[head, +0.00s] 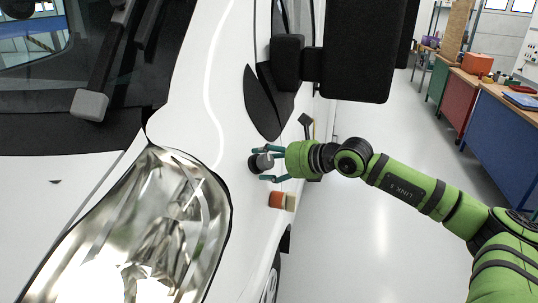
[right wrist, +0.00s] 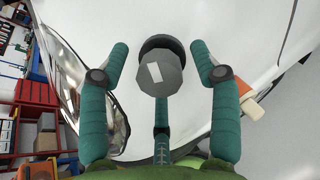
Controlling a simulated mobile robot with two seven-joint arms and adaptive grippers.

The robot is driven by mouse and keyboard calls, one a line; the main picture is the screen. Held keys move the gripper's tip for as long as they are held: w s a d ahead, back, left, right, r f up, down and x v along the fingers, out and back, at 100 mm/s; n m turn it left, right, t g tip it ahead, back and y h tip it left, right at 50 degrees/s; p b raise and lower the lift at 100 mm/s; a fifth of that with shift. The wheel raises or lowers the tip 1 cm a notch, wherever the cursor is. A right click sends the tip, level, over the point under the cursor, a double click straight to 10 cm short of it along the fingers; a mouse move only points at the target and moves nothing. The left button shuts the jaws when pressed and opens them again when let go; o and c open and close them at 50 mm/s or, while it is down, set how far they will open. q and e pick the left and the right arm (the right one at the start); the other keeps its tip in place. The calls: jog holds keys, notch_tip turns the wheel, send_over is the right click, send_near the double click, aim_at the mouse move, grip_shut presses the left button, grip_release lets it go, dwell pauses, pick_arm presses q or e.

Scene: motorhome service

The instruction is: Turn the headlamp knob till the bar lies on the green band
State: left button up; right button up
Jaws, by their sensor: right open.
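The headlamp knob (head: 262,161) is a dark grey cylinder standing out from the white side of the motorhome, right of the headlamp. In the right wrist view the knob (right wrist: 166,80) shows a grey many-sided face with a short white bar (right wrist: 155,72), slightly tilted. My right gripper (head: 265,165) is open, with teal fingers on both sides of the knob. In the right wrist view the right gripper (right wrist: 159,55) shows gaps between the fingers and the knob; a third finger lies below it. I see no green band. My left gripper is out of view.
The headlamp (head: 150,235) is large and glossy. An orange and beige block (head: 281,200) sticks out just below my right gripper. A black mirror (head: 360,50) hangs above my right arm. Workbenches (head: 490,100) stand at the far right, with clear floor before them.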

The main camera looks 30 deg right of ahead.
jog(key=c, duration=1.1)
